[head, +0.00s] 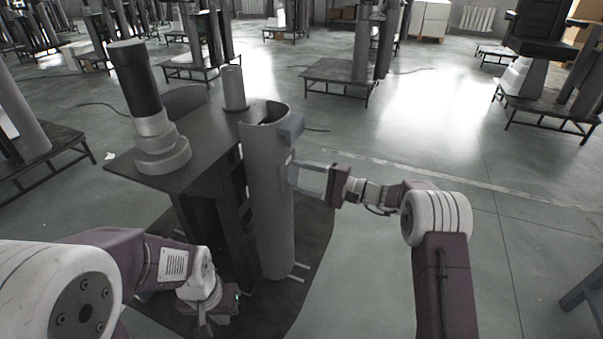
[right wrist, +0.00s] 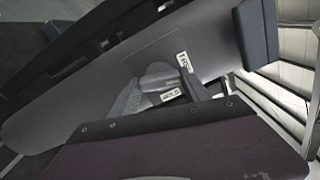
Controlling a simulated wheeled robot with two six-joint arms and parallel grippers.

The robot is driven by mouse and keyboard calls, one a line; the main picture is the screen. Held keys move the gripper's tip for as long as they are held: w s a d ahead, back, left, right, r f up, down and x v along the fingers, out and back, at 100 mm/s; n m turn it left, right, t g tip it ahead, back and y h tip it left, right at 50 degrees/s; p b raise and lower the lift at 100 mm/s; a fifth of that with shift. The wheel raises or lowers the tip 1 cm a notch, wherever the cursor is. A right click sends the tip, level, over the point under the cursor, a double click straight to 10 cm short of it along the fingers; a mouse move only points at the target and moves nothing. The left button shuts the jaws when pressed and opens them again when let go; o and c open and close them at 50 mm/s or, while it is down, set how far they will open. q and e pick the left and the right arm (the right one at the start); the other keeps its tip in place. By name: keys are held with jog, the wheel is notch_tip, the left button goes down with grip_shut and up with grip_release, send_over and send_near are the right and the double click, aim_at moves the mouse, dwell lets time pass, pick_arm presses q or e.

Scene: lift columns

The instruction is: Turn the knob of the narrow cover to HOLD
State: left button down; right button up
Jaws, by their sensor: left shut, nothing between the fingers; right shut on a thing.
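The narrow cover (head: 270,215) is a tall grey half-round column standing upright beside the dark table. In the right wrist view the cover (right wrist: 215,40) runs diagonally across the picture. A grey knob (right wrist: 158,76) sits on its face beside two small white labels, whose print is too small to read surely. My right gripper (head: 292,174) comes from the right and is shut on the knob, partly hiding it. The knob's exact pointing direction cannot be told. My left gripper (head: 206,322) is low at the front, shut and empty, apart from the cover.
A dark table (head: 200,172) left of the cover carries a black and grey stepped cylinder (head: 138,100) and a small grey cylinder (head: 234,88). A blue-grey block (head: 291,129) juts from the cover's upper edge. The floor to the right is open.

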jog(key=shift+m+p, duration=5.15)
jog(key=shift+m, duration=2.35)
jog(key=o, duration=1.4)
jog(key=p+v, duration=0.1)
jog(key=v, duration=0.8)
jog(key=shift+p, duration=0.3)
